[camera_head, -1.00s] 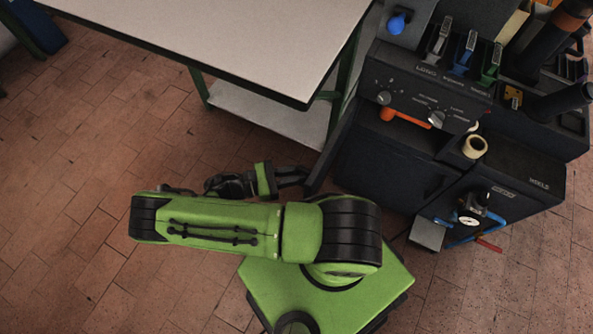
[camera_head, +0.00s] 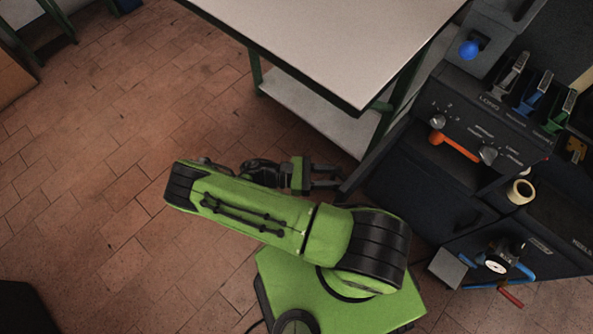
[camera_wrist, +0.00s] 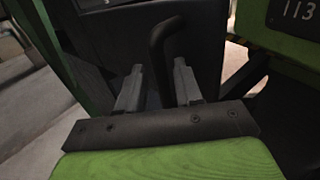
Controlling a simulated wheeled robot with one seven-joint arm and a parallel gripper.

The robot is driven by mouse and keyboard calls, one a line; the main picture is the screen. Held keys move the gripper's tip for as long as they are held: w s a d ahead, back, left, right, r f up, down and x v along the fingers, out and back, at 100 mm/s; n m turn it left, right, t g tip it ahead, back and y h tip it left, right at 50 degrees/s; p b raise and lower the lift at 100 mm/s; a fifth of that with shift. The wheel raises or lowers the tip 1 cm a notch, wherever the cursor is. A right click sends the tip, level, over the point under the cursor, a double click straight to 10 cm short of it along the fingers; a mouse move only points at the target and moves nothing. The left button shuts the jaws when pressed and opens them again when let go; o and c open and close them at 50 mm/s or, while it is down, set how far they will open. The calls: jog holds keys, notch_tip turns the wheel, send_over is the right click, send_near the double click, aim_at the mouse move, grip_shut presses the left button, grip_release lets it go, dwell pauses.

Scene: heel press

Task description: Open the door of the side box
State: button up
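The side box (camera_head: 415,190) is a dark cabinet body under the control panel, to the right of my gripper in the head view. In the wrist view, a dark panel (camera_wrist: 205,40) that looks like its door fills the upper middle. A black bent bar handle (camera_wrist: 160,50) stands in front of it. My gripper (camera_head: 327,176) points right at the cabinet's left edge. In the wrist view its two grey fingers (camera_wrist: 158,88) are apart, with the handle's lower part showing between them. I see gaps beside the bar. Whether the door is ajar I cannot tell.
A white-topped table (camera_head: 320,40) with green legs and a lower shelf stands close behind my gripper. The orange lever (camera_head: 455,147), a tape roll (camera_head: 520,191) and a gauge (camera_head: 496,266) are at the right. The brick floor (camera_head: 90,190) at left is clear.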

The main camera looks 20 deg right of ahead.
jog(key=v, duration=1.5)
jog(key=shift+a, duration=0.2)
jog(key=shift+w+f, duration=0.1)
